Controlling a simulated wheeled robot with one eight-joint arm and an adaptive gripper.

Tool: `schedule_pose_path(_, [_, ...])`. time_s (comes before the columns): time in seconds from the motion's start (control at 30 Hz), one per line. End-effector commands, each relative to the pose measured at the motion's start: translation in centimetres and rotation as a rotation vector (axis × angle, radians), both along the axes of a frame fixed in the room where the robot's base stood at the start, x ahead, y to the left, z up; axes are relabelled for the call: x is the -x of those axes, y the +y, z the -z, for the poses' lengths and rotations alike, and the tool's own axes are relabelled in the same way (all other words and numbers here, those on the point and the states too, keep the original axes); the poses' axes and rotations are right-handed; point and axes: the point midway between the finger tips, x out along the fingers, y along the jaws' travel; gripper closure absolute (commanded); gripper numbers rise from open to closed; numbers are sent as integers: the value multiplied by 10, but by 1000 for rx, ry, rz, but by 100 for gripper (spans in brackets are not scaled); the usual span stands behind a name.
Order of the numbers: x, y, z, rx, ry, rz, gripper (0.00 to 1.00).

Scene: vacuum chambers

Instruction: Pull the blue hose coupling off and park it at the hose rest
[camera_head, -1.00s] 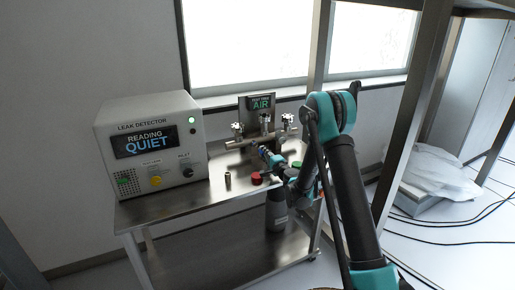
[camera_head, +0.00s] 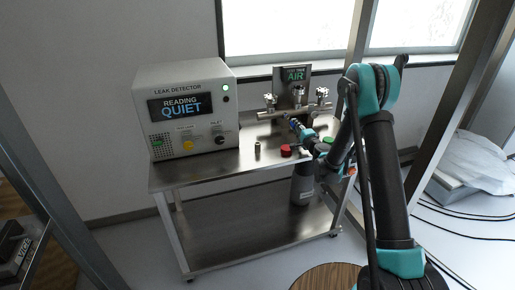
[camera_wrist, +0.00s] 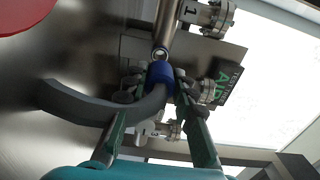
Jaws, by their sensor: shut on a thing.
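The blue hose coupling (camera_wrist: 160,73) sits between the fingers of my gripper (camera_wrist: 152,88), which is shut on it. A grey hose (camera_wrist: 100,112) curves away from it to the left in the wrist view. The coupling is right by the ring-shaped end of a metal pipe (camera_wrist: 167,28); I cannot tell whether they touch. In the head view my gripper (camera_head: 300,128) and the small blue coupling (camera_head: 294,123) are just in front of the valve manifold (camera_head: 296,112) on the cart. I cannot identify the hose rest.
A leak detector (camera_head: 184,110) reading QUIET stands on the left of the steel cart (camera_head: 205,172). A red cap (camera_head: 286,150), a small metal cylinder (camera_head: 257,151) and a green knob (camera_head: 328,140) are near my arm. An AIR sign (camera_head: 294,75) stands behind the manifold. Metal posts flank the cart.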

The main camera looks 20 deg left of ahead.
Motion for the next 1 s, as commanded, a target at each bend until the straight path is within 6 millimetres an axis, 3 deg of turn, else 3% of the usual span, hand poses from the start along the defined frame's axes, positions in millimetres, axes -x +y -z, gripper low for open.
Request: schedule_pose_path(1.0, [22,20,-13,119,172,-4,100])
